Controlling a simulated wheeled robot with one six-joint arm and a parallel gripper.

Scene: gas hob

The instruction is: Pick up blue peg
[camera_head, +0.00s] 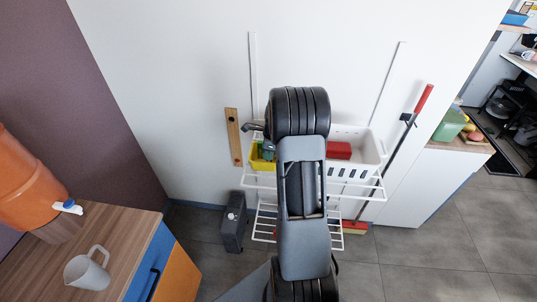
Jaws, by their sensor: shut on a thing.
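My arm rises through the middle of the view and reaches toward a white wire shelf rack on the wall. The small dark end of my gripper (254,128) shows left of the thick black wrist, over a yellow bin. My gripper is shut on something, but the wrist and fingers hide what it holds. I cannot make out a blue peg anywhere. The yellow bin (257,164) sits on the rack at the left, with something dark green in it, partly behind my arm.
A white basket (372,148) with a red block (339,150) is right of my arm on the rack (370,187). A wooden strip (234,137) and a red-handled broom (409,120) flank it. A wooden-topped counter (125,236) with a jug (87,270) is left.

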